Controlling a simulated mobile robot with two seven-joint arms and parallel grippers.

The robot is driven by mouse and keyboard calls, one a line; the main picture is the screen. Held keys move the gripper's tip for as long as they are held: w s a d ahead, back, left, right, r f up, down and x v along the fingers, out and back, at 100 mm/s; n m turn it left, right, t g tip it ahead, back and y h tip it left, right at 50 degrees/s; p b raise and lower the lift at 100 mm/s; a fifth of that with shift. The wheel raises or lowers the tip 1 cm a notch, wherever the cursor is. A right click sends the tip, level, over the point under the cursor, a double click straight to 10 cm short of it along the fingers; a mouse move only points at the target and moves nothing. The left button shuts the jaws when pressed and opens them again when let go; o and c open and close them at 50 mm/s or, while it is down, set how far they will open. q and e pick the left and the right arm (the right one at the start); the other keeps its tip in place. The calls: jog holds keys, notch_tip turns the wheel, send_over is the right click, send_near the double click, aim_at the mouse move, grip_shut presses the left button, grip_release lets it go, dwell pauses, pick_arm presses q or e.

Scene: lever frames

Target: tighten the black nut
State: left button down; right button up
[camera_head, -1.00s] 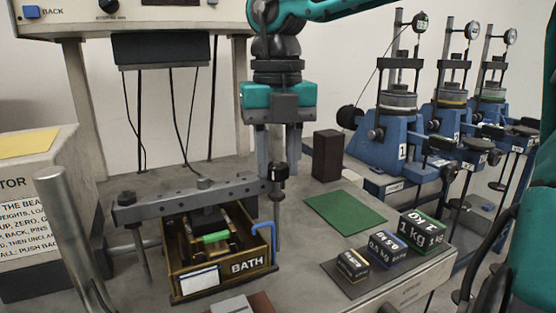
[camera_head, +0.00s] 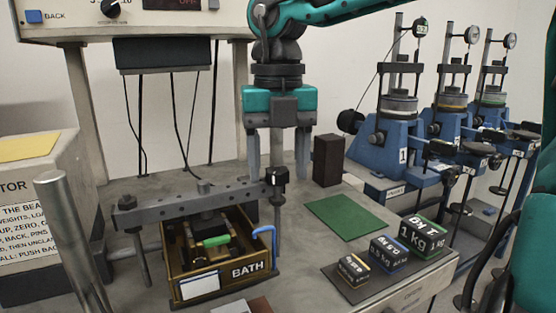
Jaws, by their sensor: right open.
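The black nut (camera_head: 277,176) sits on the upright rod at the right end of the grey lever bar (camera_head: 160,202). Its small light top faces up. My right gripper (camera_head: 279,168) hangs straight down above and around it, fingers spread wide to either side, with clear gaps and nothing held. The lower end of the left finger is partly hidden near the bar. My left gripper is not in view.
The bath box (camera_head: 225,273) with a blue hook (camera_head: 264,234) stands under the bar. A dark block (camera_head: 327,160) is right of the gripper. A green mat (camera_head: 345,217) and labelled weights (camera_head: 388,253) lie further right. The mat is bare.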

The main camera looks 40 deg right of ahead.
aim_at(278, 171)
jog(key=shift+r, duration=0.1)
pick_arm(q)
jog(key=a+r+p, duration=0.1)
jog(key=p, duration=0.2)
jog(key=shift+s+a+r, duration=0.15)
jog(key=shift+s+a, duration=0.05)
pick_arm(e)
notch_tip(278, 171, up, 13)
jog(key=shift+f, duration=0.2)
